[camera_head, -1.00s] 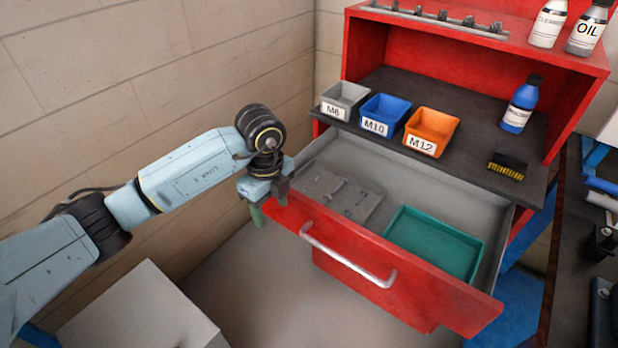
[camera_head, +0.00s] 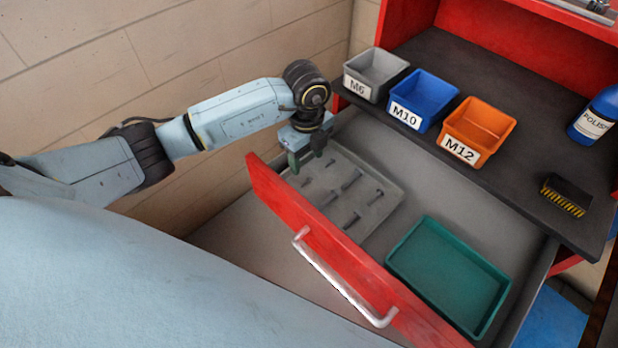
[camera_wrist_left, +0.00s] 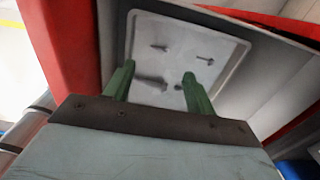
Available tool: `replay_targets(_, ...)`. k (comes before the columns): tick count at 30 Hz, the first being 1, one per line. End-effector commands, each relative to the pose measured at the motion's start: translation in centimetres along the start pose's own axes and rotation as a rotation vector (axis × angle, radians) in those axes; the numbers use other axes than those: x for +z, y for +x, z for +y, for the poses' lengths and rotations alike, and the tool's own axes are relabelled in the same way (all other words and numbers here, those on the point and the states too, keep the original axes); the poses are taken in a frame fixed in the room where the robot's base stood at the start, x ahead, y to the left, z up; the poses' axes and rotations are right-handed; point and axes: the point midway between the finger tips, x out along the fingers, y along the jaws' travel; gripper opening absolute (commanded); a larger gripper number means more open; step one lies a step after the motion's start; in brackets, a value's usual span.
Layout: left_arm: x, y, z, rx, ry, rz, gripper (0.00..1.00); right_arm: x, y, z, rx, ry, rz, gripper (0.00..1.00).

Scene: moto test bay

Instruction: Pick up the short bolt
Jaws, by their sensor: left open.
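Several grey bolts lie apart in a light grey tray (camera_head: 388,207) at the left of the open drawer. My left gripper (camera_head: 306,156) is open and empty above the tray's far left end, fingers pointing down. In the left wrist view its green fingers (camera_wrist_left: 158,74) are spread over the tray, with a bolt (camera_wrist_left: 153,82) showing between them and others beyond. My right gripper is not in view.
The red drawer front with its handle (camera_head: 340,282) stands nearest me. A green tray (camera_head: 398,262) lies right of the bolt tray. Grey M6 (camera_head: 357,87), blue M10 (camera_head: 405,116) and orange M12 (camera_head: 459,149) bins stand on the shelf, with a brush (camera_head: 566,196) and blue bottle (camera_head: 598,113).

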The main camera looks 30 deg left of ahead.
Motion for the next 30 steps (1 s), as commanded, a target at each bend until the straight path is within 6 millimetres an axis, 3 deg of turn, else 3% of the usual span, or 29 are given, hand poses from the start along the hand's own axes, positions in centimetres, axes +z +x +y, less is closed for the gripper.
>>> replay_targets(18,0.0,7.2,0.4,0.001,0.0,0.0,0.56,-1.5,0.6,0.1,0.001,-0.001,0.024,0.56)
replay_targets(27,0.1,7.5,0.3,-0.002,0.001,0.0,0.56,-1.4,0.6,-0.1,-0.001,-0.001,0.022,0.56)
replay_targets(30,0.1,7.5,0.3,-0.002,0.0,0.0,0.42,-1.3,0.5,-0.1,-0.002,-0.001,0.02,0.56)
